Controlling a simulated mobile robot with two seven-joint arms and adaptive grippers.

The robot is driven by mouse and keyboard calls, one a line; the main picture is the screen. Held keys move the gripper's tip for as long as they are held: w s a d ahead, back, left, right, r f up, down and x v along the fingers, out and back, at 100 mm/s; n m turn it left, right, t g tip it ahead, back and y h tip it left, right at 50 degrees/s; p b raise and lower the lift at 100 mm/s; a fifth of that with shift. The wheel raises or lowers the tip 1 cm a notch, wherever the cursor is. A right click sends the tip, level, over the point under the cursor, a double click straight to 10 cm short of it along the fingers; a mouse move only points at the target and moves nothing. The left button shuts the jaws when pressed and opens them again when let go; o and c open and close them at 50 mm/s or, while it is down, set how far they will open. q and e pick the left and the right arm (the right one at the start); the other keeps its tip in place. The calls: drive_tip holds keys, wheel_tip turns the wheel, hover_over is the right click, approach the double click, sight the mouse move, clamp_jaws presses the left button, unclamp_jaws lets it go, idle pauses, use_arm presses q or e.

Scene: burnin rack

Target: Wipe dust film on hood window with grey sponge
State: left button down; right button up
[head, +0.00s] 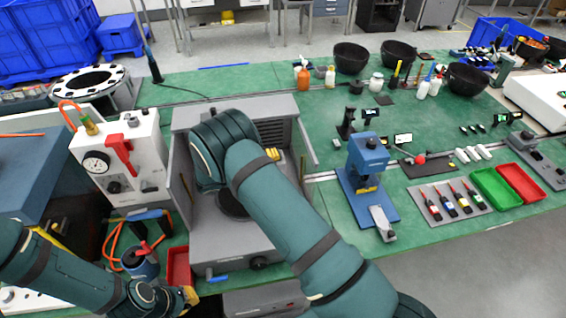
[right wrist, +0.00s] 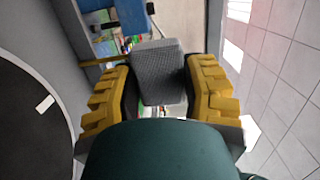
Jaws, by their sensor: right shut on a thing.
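The grey sponge (right wrist: 160,75) is held between the yellow fingers of my right gripper (right wrist: 160,88) in the right wrist view. In the head view that gripper (head: 272,155) is mostly hidden behind my right arm, at the grey hood (head: 210,245); the sponge is hidden there. I cannot clearly make out the hood window or a dust film on it, nor whether the sponge touches anything. My left gripper (head: 188,298) is low at the bottom left in the head view, beside the hood's front; its fingers are too hidden to judge their opening.
A white unit with a gauge (head: 97,162) stands left of the hood. A red bin (head: 180,268) and a blue cup (head: 140,262) are near my left arm. A blue press (head: 367,165) stands to the right, beyond clear green bench (head: 330,207).

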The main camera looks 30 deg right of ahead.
drive_tip(key=shift+a, duration=0.1)
drive_tip(key=a, duration=0.3)
drive_tip(key=shift+w, duration=0.35)
drive_tip(key=shift+d, duration=0.1)
idle(0.7)
